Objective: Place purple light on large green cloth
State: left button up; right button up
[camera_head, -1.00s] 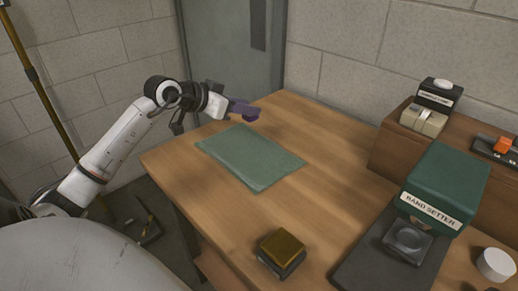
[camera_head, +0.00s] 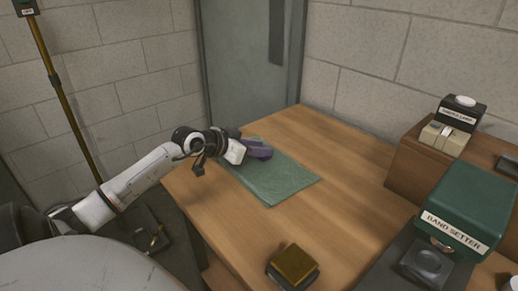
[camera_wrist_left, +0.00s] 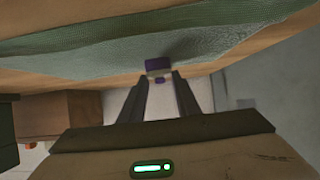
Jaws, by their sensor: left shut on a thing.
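The purple light (camera_head: 258,148) is at my left gripper (camera_head: 244,150), over the far left part of the large green cloth (camera_head: 277,185). In the left wrist view, the gripper's fingers (camera_wrist_left: 160,92) are shut on the purple light (camera_wrist_left: 158,66), and the green cloth (camera_wrist_left: 100,50) lies close behind it. I cannot tell whether the light touches the cloth. The cloth lies flat on the wooden table. My right gripper is not in view.
A gold-topped block (camera_head: 293,264) stands at the table's (camera_head: 335,200) front edge. The green band setter (camera_head: 462,205) stands at the right, with a wooden shelf (camera_head: 412,165) holding a labelled device (camera_head: 460,115) behind it. The table right of the cloth is clear.

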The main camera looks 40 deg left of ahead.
pick_arm(q)
jog(key=shift+f+p, duration=0.3)
jog(key=shift+f, duration=0.05)
jog(key=shift+s+d+f, duration=0.1)
jog(key=shift+s+f, duration=0.05)
jog(key=shift+f, duration=0.25)
jog(key=o, duration=1)
jog(key=shift+f, duration=0.15)
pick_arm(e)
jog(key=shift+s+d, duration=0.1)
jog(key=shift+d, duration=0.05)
pick_arm(q)
jog(key=shift+r, duration=0.25)
